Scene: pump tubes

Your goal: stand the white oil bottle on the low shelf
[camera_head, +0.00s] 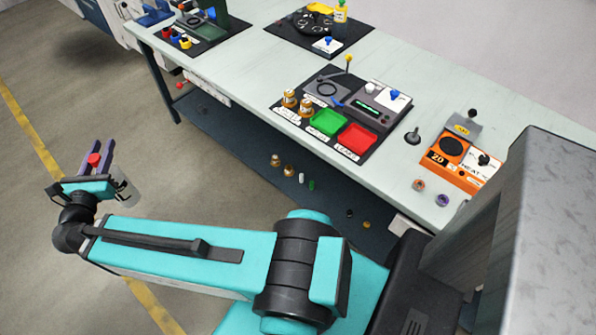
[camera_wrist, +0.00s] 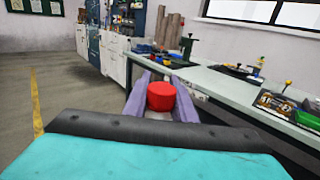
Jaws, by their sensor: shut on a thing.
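My gripper (camera_head: 95,155) is at the left of the head view, out over the floor, clear of the bench. Its two purple fingers are shut on the white oil bottle (camera_head: 93,160), of which mainly the red cap shows. In the wrist view the bottle (camera_wrist: 161,96) sits between the fingers (camera_wrist: 162,84), red cap toward the camera; a little of its pale body shows and the rest is hidden. The low shelf (camera_head: 235,150) is the dark board under the bench, to the right of my gripper and apart from it.
Small brass, white, green and dark items (camera_head: 288,170) stand on the shelf's right part; its left part looks clear. The bench top (camera_head: 235,75) overhangs the shelf and carries trays, devices and an orange heater (camera_head: 465,160). A bench leg (camera_head: 162,85) stands at the far end.

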